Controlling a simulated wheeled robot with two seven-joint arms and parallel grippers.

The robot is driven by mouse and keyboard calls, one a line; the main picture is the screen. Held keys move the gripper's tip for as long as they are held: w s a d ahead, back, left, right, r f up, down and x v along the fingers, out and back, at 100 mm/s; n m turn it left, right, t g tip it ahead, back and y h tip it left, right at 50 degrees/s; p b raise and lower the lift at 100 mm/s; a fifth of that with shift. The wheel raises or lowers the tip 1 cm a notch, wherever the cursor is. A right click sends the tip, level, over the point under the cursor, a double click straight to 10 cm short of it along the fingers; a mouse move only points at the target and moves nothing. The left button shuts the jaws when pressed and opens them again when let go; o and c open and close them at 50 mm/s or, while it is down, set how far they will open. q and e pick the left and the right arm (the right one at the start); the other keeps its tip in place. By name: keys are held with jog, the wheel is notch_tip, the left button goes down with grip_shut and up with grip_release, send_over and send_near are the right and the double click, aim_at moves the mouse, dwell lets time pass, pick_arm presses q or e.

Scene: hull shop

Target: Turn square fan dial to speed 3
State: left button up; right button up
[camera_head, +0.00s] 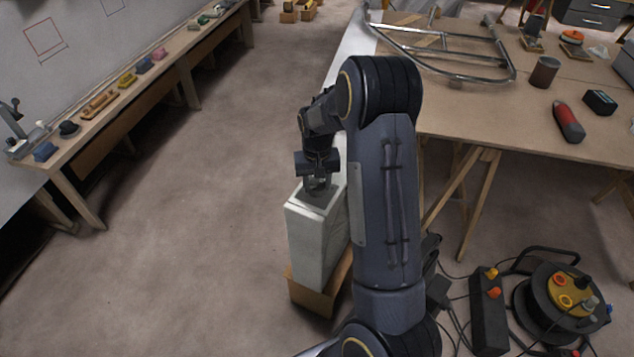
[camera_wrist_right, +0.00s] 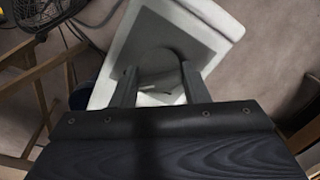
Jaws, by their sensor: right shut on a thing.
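The square fan (camera_head: 303,240) is a tall white box with a grey panel on top, standing upright below my right arm. It also shows in the right wrist view (camera_wrist_right: 222,22), where its grey top panel is seen close. My right gripper (camera_head: 318,187) points down onto that panel. In the right wrist view, its two fingers (camera_wrist_right: 160,72) stand on either side of the round grey dial (camera_wrist_right: 166,55) and are shut on it. The dial's speed marks and pointer cannot be read. My left gripper is out of view.
The fan stands on a low wooden base (camera_head: 308,292). A workbench (camera_head: 470,110) with a metal tube frame (camera_head: 455,72) is at the right. A black power strip (camera_head: 489,315) and cable reel (camera_head: 555,305) lie on the floor at lower right. The floor left of the fan is clear.

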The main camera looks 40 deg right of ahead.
aim_at(317, 182)
dwell(0.3)
jog(key=o, duration=1)
jog(key=shift+c, duration=0.2)
jog(key=shift+r, duration=3.95)
jog(key=shift+r, duration=0.1)
jog(key=s+a+r+n+t+y+p, duration=0.2)
jog(key=s+a+r+t+y+p, duration=0.1)
jog(key=s+a+r, duration=0.8)
jog(key=s+a+r+n+t+p, duration=0.1)
jog(key=s+a+r+n+t, duration=0.1)
jog(key=s+a, duration=0.6)
jog(key=s, duration=0.5)
jog(key=shift+a+t+y, duration=0.2)
jog(key=shift+t+y, duration=0.1)
jog(key=shift+y, duration=0.1)
